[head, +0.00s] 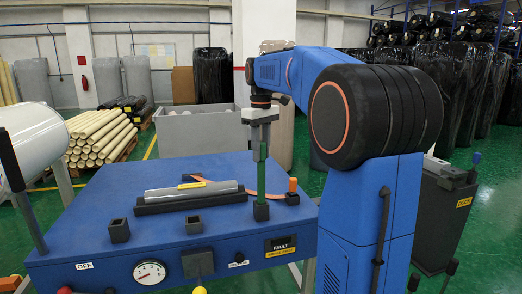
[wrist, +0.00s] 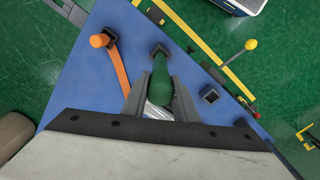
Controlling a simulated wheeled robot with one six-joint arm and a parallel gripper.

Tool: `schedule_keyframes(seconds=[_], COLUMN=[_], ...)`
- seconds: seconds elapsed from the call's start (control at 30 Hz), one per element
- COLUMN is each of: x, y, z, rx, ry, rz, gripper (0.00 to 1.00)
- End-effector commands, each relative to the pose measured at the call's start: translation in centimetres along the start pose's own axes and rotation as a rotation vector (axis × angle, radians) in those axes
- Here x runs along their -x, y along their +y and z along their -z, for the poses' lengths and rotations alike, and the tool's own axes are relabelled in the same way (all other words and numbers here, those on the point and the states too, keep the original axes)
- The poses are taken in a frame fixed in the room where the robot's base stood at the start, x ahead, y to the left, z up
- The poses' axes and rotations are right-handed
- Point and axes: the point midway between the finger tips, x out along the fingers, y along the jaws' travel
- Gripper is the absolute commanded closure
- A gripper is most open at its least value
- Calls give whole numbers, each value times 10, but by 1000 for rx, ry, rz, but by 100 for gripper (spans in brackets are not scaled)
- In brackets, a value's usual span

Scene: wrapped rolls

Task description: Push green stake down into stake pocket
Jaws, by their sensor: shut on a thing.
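My gripper (head: 261,148) points straight down over the blue table and is shut on the upper part of the green stake (head: 261,178). The stake is upright, with its lower end at the dark square pocket (head: 261,211) near the table's right front; how deep it sits is hard to tell. In the wrist view the green stake (wrist: 160,88) stands between the two grey fingers (wrist: 158,100), with the dark pocket (wrist: 158,50) at its far end.
An orange stake (head: 292,188) stands in another pocket to the right, with an orange strap beside it. A grey roll (head: 190,190) lies in a dark cradle on the table (head: 90,225). Empty pockets (head: 119,230) (head: 193,224) sit along the front. A control panel is on the front face.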

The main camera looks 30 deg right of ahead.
Motion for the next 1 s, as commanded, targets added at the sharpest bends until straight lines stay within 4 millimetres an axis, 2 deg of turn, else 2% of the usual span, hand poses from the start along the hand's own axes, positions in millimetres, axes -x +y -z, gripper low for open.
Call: schedule_keyframes(seconds=[1.0], x=[-20], y=[0], z=[0], rx=[0], ry=[0], rz=[0], gripper=[100])
